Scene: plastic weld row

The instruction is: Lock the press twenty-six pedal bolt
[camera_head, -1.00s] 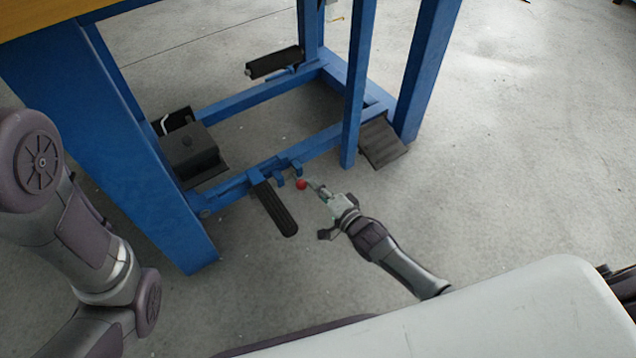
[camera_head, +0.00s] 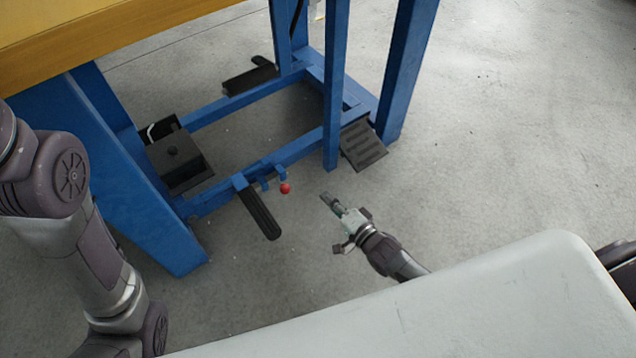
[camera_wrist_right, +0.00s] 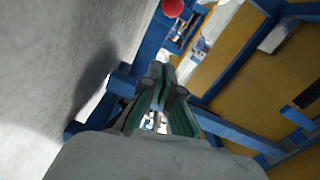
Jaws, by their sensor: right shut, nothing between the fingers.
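The pedal bolt's red knob (camera_head: 285,188) shows at the front rail of the blue press frame, beside small blue brackets (camera_head: 266,178). The black pedal (camera_head: 259,211) lies just left of it, sloping down toward the floor. My right gripper (camera_head: 328,199) is shut and empty, to the right of the red knob and clearly apart from it. In the right wrist view the red knob (camera_wrist_right: 173,8) is at the top edge, beyond the closed fingers (camera_wrist_right: 163,84). My left arm comes in at the left; its gripper is out of view.
A blue post (camera_head: 335,90) and a black ribbed foot plate (camera_head: 362,146) stand behind my right gripper. A black box (camera_head: 178,152) sits inside the frame at left. A wooden tabletop (camera_head: 100,35) lies above. The floor right of the frame is clear.

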